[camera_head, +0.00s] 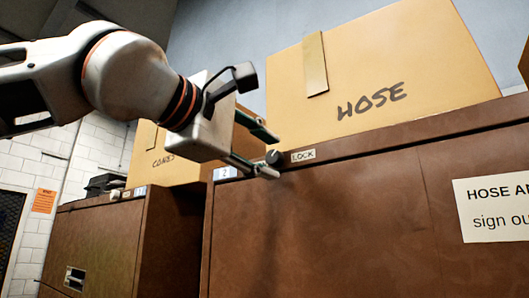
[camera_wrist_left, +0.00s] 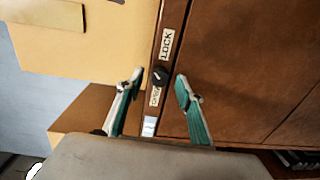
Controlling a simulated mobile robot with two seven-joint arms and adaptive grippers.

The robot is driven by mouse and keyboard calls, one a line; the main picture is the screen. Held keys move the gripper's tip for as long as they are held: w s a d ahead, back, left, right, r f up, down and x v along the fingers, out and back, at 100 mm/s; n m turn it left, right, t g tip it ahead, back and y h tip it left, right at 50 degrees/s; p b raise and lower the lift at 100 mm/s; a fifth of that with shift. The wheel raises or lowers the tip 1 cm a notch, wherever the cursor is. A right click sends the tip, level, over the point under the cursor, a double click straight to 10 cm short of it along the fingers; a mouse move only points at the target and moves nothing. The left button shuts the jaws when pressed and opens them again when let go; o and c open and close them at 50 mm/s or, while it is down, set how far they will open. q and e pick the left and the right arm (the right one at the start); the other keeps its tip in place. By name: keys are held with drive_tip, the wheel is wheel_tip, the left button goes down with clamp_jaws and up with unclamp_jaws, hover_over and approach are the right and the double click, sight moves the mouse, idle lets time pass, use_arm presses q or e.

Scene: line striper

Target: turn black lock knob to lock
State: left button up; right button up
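The black lock knob (camera_head: 273,157) sits on the top front rail of the brown cabinet (camera_head: 330,220), just left of a LOCK label (camera_head: 303,156). In the left wrist view the knob (camera_wrist_left: 159,76) lies between the LOCK label (camera_wrist_left: 166,44) and a second label (camera_wrist_left: 155,96) that is partly hard to read. My left gripper (camera_head: 268,154) is open, with its fingers on either side of the knob. In the wrist view the open fingertips (camera_wrist_left: 159,83) flank the knob with gaps on both sides, and nothing is held. My right gripper is not in view.
A cardboard box marked HOSE (camera_head: 385,65) stands on the cabinet, close behind the rail. A box marked CONES (camera_head: 165,150) sits on the lower brown cabinet (camera_head: 95,240) at left. A paper sign (camera_head: 495,208) is on the cabinet front.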

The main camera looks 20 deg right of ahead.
use_arm(q)
drive_tip(key=v, duration=1.2)
drive_tip(key=shift+f, duration=0.15)
